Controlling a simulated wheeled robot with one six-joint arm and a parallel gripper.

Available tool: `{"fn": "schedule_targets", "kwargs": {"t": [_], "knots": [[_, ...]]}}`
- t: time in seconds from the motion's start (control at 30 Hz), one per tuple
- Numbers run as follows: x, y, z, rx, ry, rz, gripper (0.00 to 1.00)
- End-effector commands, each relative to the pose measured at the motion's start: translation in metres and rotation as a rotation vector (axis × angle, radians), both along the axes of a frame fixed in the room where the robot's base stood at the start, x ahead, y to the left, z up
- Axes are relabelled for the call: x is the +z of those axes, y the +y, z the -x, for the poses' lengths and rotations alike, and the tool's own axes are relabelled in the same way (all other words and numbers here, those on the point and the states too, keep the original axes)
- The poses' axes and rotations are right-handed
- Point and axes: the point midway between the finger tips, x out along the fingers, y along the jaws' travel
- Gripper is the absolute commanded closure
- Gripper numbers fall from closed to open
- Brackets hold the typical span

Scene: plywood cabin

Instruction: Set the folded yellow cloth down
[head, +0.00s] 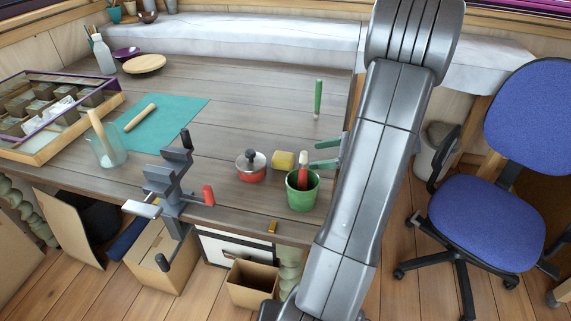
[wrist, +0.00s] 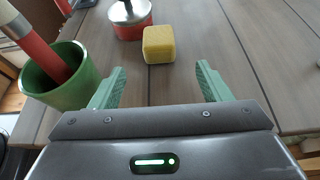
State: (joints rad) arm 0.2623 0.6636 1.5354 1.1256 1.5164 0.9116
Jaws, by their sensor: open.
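The folded yellow cloth (head: 283,160) is a small yellow block resting on the grey wooden table, just right of a red lidded pot. In the wrist view the cloth (wrist: 159,44) lies flat on the planks, ahead of the fingertips and roughly centred between them. My gripper (head: 326,154) is low over the table's right part, to the right of the cloth. Its green fingers (wrist: 162,84) are spread apart with nothing between them. The cloth looks clear of both fingers.
The red pot (head: 251,166) stands beside the cloth. A green cup (head: 303,192) holding a red-handled tool stands close in front of my gripper. A teal mat (head: 165,121) lies left; the table's middle is clear.

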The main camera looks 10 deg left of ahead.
Motion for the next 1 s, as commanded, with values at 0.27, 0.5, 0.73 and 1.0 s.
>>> {"fn": "schedule_targets", "kwargs": {"t": [0.27, 0.5, 0.73, 1.0], "knots": [[-0.020, 0.048, -0.001, 0.004, -0.001, 0.001, 0.29], [-0.026, 0.065, -0.001, 0.003, -0.001, 0.002, 0.29], [-0.038, 0.097, -0.001, 0.003, 0.000, 0.003, 0.29], [-0.041, 0.107, -0.002, 0.001, -0.002, 0.003, 0.29]]}}
